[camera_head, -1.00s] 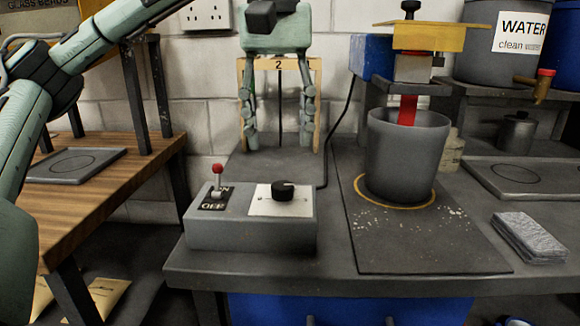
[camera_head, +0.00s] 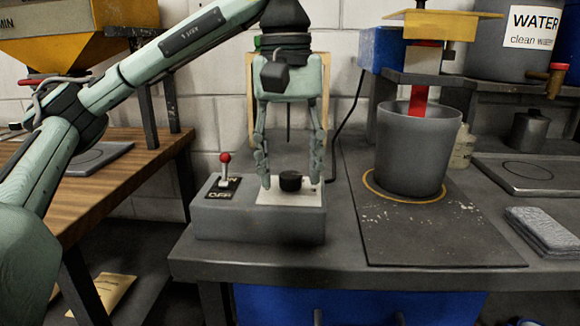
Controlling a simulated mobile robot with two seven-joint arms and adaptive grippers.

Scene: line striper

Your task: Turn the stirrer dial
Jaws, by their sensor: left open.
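The stirrer dial (camera_head: 290,181) is a black round knob on a white plate (camera_head: 288,198) on top of the grey control box (camera_head: 258,220). My left gripper (camera_head: 291,182) points straight down over the box, its fingers apart, one on each side of the dial. The fingertips are near the plate's height; I cannot tell whether they touch the dial. A red-knobbed lever (camera_head: 225,168) stands upright on the same box, left of the dial, beside a label reading OFF. My right gripper does not show.
A grey bucket (camera_head: 412,155) stands right of the box under the stirrer, inside a yellow ring (camera_head: 440,193). A WATER tank (camera_head: 477,60) with a tap is at the back right. A folded grey cloth (camera_head: 541,232) lies at the right. Bare bench lies in front of the box.

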